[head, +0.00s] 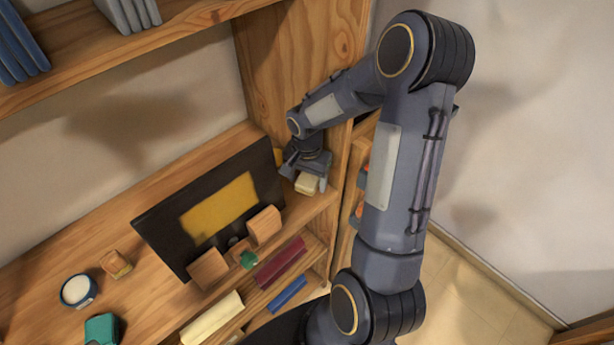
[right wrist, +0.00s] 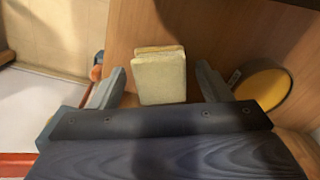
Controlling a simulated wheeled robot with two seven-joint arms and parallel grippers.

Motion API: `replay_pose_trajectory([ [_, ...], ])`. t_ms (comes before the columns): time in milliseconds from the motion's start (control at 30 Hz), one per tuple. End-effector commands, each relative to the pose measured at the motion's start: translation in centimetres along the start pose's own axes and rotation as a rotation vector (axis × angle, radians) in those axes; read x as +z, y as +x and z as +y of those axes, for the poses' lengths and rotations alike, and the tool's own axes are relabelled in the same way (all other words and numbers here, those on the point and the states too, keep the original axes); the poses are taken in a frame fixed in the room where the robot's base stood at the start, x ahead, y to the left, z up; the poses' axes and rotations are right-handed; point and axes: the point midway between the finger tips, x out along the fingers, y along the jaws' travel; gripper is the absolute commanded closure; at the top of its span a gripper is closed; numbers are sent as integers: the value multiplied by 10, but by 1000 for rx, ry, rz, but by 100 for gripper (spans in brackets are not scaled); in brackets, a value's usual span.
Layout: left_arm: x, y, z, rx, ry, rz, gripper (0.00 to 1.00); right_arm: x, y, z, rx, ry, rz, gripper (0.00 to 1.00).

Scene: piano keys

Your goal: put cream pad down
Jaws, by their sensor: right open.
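The cream pad (right wrist: 160,78) lies between the two spread fingers of my right gripper (right wrist: 160,88) in the right wrist view, with a visible gap on each side. In the head view the cream pad (head: 307,184) rests at the right end of the wooden shelf, just below my right gripper (head: 306,172). The gripper is open and does not grip the pad. My left gripper is not in either view.
A dark board (head: 160,222) with a yellow panel (head: 218,207) stands left of the pad, with wooden blocks (head: 264,224) before it. A wooden side panel (head: 300,60) rises behind my right arm. A white round container (head: 77,290) and teal object (head: 101,329) stand at left.

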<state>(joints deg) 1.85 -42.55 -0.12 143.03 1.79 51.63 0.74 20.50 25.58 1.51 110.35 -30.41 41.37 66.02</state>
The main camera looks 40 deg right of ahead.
Motion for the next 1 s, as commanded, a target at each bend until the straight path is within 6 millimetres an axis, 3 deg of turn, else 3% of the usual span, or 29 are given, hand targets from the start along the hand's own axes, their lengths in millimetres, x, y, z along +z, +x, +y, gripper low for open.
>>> replay_pose_trajectory([
  [167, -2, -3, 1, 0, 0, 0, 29, -1, -10, 0, -1, 1, 3, 29],
  [600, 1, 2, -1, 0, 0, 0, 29, 0, -99, -1, -4, 0, 3, 29],
  [800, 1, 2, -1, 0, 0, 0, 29, 0, -120, 0, -2, -1, 1, 29],
  [933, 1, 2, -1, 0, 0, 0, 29, 9, -133, 4, -29, -42, 3, 29],
  [1000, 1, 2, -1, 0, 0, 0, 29, 24, -145, 11, -71, -107, 5, 29],
])
